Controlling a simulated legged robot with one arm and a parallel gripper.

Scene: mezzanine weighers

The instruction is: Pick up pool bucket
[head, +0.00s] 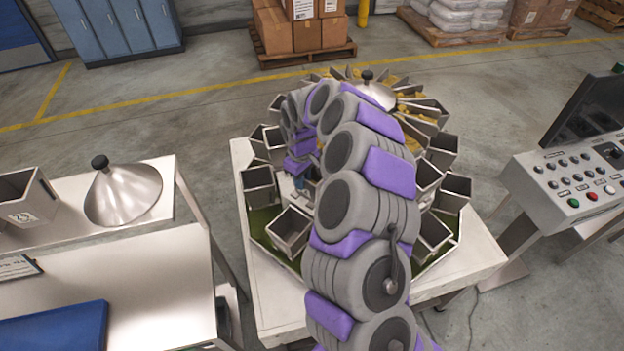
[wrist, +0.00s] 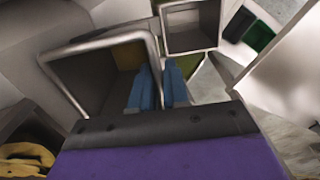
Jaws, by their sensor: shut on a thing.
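My gripper (wrist: 158,88) has blue fingertips set on either side of one wall of a square, open-topped metal bucket (wrist: 75,68) in the wrist view. It is shut on that wall, near the rim. Which bucket of the ring is held is hard to tell there. Another square bucket (wrist: 190,27) stands just beyond the held one in the wrist view.
The weigher's ring has several buckets, such as a front-left one (head: 290,228), on a white table (head: 462,268). A left bench (head: 150,270) holds a loose bucket (head: 28,197) and a steel cone (head: 123,192). A control console (head: 570,180) stands right. Open floor lies behind.

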